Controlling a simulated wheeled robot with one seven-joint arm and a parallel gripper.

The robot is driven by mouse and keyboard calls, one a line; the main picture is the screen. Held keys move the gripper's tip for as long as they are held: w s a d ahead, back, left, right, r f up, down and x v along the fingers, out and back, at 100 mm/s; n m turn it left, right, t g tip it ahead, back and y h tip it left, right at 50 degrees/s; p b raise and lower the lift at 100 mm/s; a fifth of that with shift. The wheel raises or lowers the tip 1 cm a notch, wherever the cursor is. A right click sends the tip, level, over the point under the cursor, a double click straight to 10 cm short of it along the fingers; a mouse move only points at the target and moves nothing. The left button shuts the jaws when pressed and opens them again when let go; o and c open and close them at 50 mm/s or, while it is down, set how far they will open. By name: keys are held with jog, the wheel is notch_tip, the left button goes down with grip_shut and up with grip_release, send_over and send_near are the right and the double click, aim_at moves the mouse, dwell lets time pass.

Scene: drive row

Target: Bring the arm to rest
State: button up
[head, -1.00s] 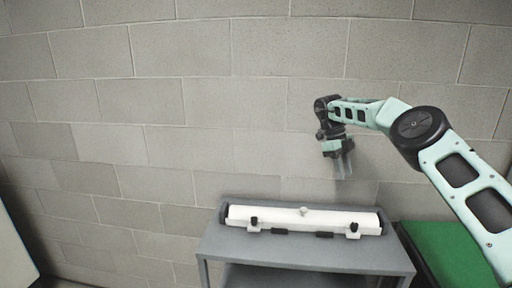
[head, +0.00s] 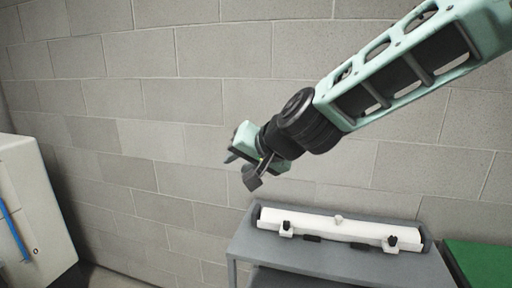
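My arm (head: 400,70) is mint green and black. It reaches in from the upper right and slants down to the left in the head view. My gripper (head: 242,168) hangs at its end, in front of the block wall, up and to the left of the grey cart. Its two dark fingers stand apart with nothing visible between them, so it looks open and empty. It touches nothing that I can see.
A grey cart (head: 340,273) stands against the block wall (head: 160,100). A long white fixture (head: 320,225) with black knobs lies on top. A green surface (head: 482,262) is at the lower right. A white cabinet (head: 30,200) with a blue bar is at the left.

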jog(key=s+d+f+n+g+h, duration=0.1)
jog(key=s+d+f+n+g, duration=0.25)
jog(key=s, duration=0.55)
jog(key=s+d+f+n+g+h, duration=0.15)
jog(key=s+f, duration=0.25)
jog(key=s, duration=0.4)
jog(key=s+d+f+n+g+h, duration=0.3)
jog(key=s+d+f+h, duration=0.1)
jog(key=s+d, duration=0.8)
jog(key=shift+s+f+b, duration=0.15)
jog(key=shift+f+b, duration=0.15)
jog(key=shift+f, duration=0.25)
jog(key=shift+d, duration=0.1)
